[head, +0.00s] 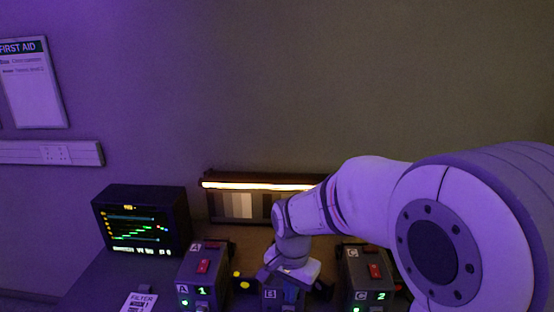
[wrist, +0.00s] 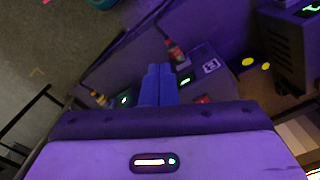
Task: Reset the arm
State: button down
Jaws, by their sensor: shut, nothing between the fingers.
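My arm reaches in from the right in the head view. My gripper (wrist: 158,72) shows in the wrist view as two fingers pressed together, with nothing between them. In the head view its wrist end hangs over the middle box marked B and hides much of that box (head: 270,294); the fingertips are hard to make out there. Box A (head: 203,268) stands to the left of my gripper and box C (head: 372,272) to the right. Both have a red switch on top and a lit green digit. I cannot tell whether the fingers touch anything.
A monitor (head: 140,222) with coloured traces stands at the left. A lit bar fixture (head: 240,197) is behind the boxes. A filter card (head: 139,302) lies at the front left. A red-tipped cable end (wrist: 175,52) and a yellow one (wrist: 99,98) lie near the fingers.

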jog(key=s+d+r+n+t, duration=0.3)
jog(key=s+d+r+n, duration=0.3)
jog(key=s+d, duration=0.6)
notch_tip(320, 180, up, 2)
jog(key=shift+s+r+n, duration=0.2)
jog(key=shift+s+n, duration=0.1)
jog(key=shift+s, duration=0.55)
